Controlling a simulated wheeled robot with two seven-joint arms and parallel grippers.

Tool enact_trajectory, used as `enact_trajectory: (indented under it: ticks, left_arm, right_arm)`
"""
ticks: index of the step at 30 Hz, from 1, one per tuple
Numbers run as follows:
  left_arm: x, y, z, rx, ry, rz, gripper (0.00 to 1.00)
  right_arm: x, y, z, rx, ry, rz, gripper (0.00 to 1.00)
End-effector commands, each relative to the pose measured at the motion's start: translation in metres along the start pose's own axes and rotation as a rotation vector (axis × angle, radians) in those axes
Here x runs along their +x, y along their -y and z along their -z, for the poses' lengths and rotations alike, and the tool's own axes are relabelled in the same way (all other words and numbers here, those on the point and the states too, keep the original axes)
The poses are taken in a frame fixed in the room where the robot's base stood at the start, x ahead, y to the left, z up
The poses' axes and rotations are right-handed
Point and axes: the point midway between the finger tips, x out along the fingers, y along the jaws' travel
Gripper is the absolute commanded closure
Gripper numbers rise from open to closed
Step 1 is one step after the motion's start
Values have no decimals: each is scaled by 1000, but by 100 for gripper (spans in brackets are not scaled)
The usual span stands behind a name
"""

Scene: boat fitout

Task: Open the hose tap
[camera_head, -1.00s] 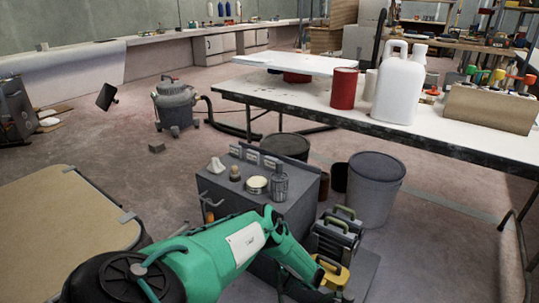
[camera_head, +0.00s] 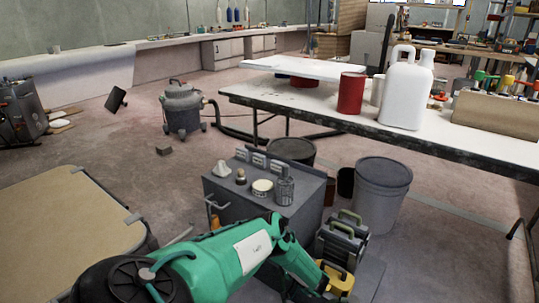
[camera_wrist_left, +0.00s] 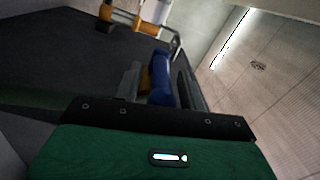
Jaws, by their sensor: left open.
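My left arm's green links cross the lower middle of the head view, but its gripper is hidden or out of frame there. In the left wrist view my left gripper (camera_wrist_left: 158,72) shows its dark body and grey fingers, open. A blue cylindrical part (camera_wrist_left: 161,78) lies between or just beyond the fingers; I cannot tell whether they touch it. A silver bent pipe with orange parts (camera_wrist_left: 150,27) is farther off at the top. I cannot make out for certain which part is the hose tap. In the head view, a silver hook-like fitting (camera_head: 209,204) with orange below it is on the cabinet's left side. My right gripper is not in view.
The grey cabinet (camera_head: 240,205) carries small items on top. A long white table (camera_head: 310,100) is behind, and a tan-topped board (camera_head: 60,215) is at the left. Open floor lies between.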

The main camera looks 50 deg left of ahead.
Motion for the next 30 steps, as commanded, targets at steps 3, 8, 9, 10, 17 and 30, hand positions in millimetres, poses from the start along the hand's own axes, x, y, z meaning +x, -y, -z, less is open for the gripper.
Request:
enact_trajectory:
  ticks: [3,8,9,10,17,30]
  left_arm:
    - [-11,1,0,0,-1,-1,59]
    - [-38,0,0,0,-3,-2,59]
    - [-45,0,0,0,-2,-2,59]
    - [-50,0,0,0,-1,-1,59]
    - [-73,0,0,0,-1,-1,59]
    - [-75,0,-1,1,0,0,59]
  right_arm:
    - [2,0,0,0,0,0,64]
    - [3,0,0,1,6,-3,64]
    - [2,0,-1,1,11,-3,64]
    - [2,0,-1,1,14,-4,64]
    - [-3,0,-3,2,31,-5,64]
    - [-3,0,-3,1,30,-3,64]
